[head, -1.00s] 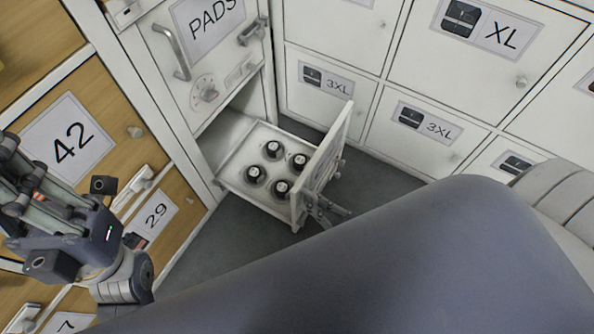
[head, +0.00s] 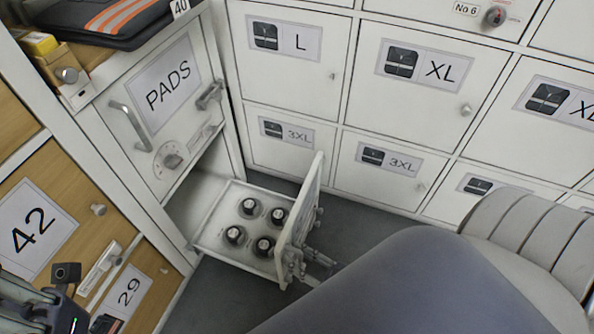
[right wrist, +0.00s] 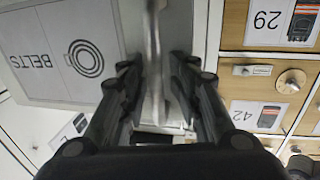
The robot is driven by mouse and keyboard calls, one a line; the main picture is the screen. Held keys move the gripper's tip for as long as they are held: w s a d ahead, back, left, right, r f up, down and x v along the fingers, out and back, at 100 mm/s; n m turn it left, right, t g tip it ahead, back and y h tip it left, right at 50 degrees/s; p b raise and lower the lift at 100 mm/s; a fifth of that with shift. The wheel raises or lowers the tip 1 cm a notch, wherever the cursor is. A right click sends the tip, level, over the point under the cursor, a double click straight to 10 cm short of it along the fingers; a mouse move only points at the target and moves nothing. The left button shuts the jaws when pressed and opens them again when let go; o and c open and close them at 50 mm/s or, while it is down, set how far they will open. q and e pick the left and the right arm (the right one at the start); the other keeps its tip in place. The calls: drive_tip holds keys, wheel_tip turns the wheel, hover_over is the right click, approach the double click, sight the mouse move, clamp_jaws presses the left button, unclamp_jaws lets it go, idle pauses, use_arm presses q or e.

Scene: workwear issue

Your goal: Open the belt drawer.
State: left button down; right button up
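The belt drawer (head: 213,246) is pulled out from the white cabinet at floor level, below the PADS door. Several dark rolled belts (head: 250,208) stand in it. Its front panel (head: 299,212) faces right in the head view; its BELTS label (right wrist: 62,60) shows sideways in the right wrist view. My right gripper (head: 312,262) is at the outside of this front, largely hidden by my arm. In the right wrist view its fingers (right wrist: 157,75) straddle the light handle bar (right wrist: 154,45), with gaps on both sides. My left gripper (head: 42,312) is partly visible at the lower left; its fingertips are unclear.
The PADS door (head: 190,118) above the drawer is closed. Wooden drawers marked 42 (head: 45,225) and 29 (head: 130,290) stand at left. White lockers (head: 405,75) line the back. Grey floor (head: 215,300) is clear beside the drawer.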

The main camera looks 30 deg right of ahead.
drive_tip(key=v, duration=1.2)
idle(0.4)
